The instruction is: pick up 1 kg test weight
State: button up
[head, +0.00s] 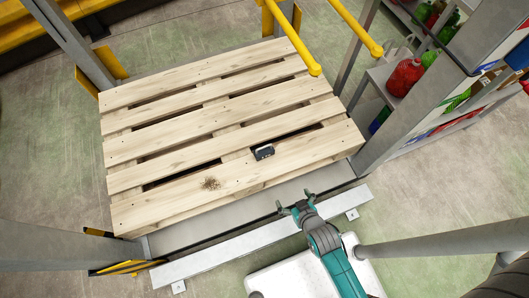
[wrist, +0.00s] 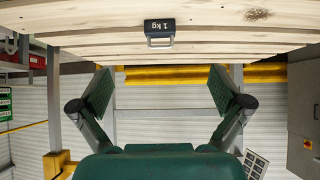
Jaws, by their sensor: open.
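The 1 kg test weight (head: 263,152) is a small dark block with a light handle on the near right part of the wooden pallet (head: 190,150). In the wrist view the weight (wrist: 160,30) shows the label "1 kg" upside down, with its light handle towards my gripper. My gripper (head: 296,208) is open and empty. It is off the pallet's near edge, apart from the weight. In the wrist view my gripper's two green finger pads (wrist: 160,92) are spread wide, with the weight beyond them near the top middle.
A brown speckled patch (head: 211,183) lies on the pallet left of the weight. Yellow rails (head: 295,35) stand at the far side. A grey post (head: 405,130) and shelves with bottles (head: 405,77) stand at right. The pallet top around the weight is clear.

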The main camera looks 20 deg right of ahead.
jog(key=w+f+g, duration=0.3)
jog(key=w+f, duration=0.3)
jog(key=w, duration=0.6)
jog(key=g, duration=0.2)
send_near(264, 150)
jog(key=shift+x, duration=5.3)
jog(key=shift+s, duration=0.1)
jog(key=c, duration=1.3)
jog(key=shift+r, duration=0.1)
jog(key=shift+c, duration=0.8)
jog(key=shift+r, duration=0.1)
